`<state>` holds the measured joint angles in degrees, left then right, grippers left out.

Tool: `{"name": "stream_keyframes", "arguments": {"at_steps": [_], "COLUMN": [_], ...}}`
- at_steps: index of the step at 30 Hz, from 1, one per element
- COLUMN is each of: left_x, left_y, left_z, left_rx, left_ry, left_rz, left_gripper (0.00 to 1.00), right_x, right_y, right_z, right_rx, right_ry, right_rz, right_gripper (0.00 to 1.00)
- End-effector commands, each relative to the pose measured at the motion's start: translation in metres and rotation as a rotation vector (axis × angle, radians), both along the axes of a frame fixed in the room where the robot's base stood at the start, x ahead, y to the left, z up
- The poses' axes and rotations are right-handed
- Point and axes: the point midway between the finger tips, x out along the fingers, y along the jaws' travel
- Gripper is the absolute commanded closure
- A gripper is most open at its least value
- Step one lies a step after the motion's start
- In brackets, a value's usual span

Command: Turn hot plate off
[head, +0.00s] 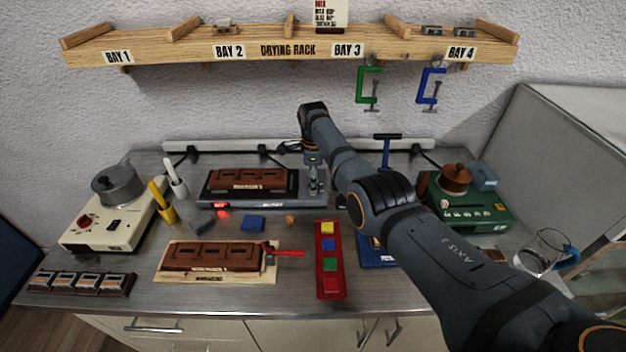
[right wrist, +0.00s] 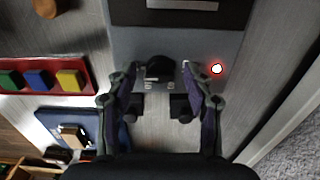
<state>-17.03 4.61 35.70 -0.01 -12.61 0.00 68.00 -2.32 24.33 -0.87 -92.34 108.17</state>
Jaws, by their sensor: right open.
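The grey hot plate (head: 262,204) stands at the back middle of the bench, with a brown ribbed block (head: 250,180) on its dark top. A red light glows at its front left in the head view. In the right wrist view, the hot plate's grey end (right wrist: 190,45) carries a black knob (right wrist: 160,68) and a lit red lamp (right wrist: 216,69). My right gripper (head: 315,188) hangs over this end. Its open fingers (right wrist: 160,105) point at the end panel, with the knob between their tips in the picture. I cannot tell whether they touch it. My left gripper is out of view.
A red tray (head: 323,290) of coloured blocks lies in front. A second brown block (head: 212,257) and a red-handled tool (head: 285,252) lie front left. A cream unit with a pot (head: 118,185) stands left; a green unit (head: 480,215) stands right. A power strip runs behind.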

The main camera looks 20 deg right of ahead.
Motion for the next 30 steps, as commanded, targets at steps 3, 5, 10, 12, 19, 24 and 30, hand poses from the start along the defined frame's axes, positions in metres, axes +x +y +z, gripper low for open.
{"name": "stream_keyframes", "arguments": {"at_steps": [3,5,10,12,19,24,30], "left_x": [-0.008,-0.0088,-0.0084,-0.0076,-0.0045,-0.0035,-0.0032], "left_y": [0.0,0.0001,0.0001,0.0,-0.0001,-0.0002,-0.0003], "left_z": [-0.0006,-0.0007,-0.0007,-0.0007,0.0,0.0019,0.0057], "left_rx": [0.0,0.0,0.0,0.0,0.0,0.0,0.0], "left_ry": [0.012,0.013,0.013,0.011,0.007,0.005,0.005], "left_rz": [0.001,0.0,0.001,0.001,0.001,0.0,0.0], "left_gripper": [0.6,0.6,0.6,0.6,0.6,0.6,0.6], "right_x": [0.0001,0.0001,0.0001,0.0,-0.0001,-0.0002,0.0003], "right_y": [-0.0001,-0.0001,0.0,0.0,0.0001,0.0002,0.0002], "right_z": [0.0003,0.0004,0.0005,0.0005,0.0005,0.0008,0.0015], "right_rx": [0.0,0.0,0.0,0.0,0.0,0.0,0.0], "right_ry": [0.0,0.0,0.0,0.0,0.0,0.001,0.0], "right_rz": [0.0,0.0,0.0,0.0,0.012,0.064,0.198], "right_gripper": [0.56,0.64,0.88,0.97,1.0,1.0,1.0]}}
